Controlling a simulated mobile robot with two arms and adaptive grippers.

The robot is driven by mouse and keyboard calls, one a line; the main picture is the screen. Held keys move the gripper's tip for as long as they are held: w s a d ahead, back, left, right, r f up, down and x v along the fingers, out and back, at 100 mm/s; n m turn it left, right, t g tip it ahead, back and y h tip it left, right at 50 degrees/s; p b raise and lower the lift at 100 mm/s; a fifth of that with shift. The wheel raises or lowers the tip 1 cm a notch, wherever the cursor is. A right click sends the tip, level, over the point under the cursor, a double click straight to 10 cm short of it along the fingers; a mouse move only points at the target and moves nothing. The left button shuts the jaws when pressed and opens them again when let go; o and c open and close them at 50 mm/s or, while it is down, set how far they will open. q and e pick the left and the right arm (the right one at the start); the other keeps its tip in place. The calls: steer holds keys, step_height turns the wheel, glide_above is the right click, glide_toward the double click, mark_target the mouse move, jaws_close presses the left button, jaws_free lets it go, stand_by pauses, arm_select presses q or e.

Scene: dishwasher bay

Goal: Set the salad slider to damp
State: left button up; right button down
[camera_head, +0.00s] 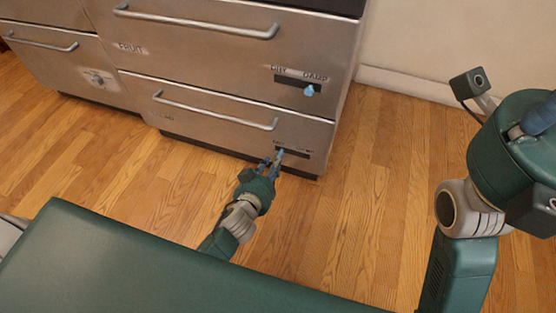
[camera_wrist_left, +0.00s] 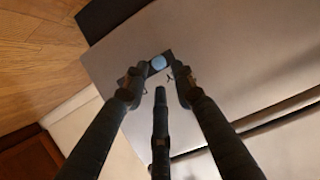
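The salad slider sits on the front of the lower drawer (camera_head: 230,122), in a dark slot (camera_head: 300,154) near its right end. The lettering above the slot and the drawer's name are too small to read surely. In the left wrist view, the slider's pale blue knob (camera_wrist_left: 158,63) lies between the fingertips. My left gripper (camera_head: 276,157) is at the left part of the slot, its fingers pointing at the drawer. In the wrist view the fingers of this gripper (camera_wrist_left: 157,80) are apart around the knob; contact is unclear.
The upper drawer, marked FRUIT (camera_head: 131,48), has its own DRY–DAMP slider with a blue knob (camera_head: 309,90) toward DAMP. The lower drawer's bar handle (camera_head: 215,112) is left of my gripper. Wooden floor (camera_head: 370,200) is clear to the right.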

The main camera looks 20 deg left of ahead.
mark_target(281, 152)
arm_select(q)
steer(key=shift+b+x, duration=0.8)
steer(key=shift+x, duration=1.6)
steer(key=shift+d, duration=0.1)
jaws_close()
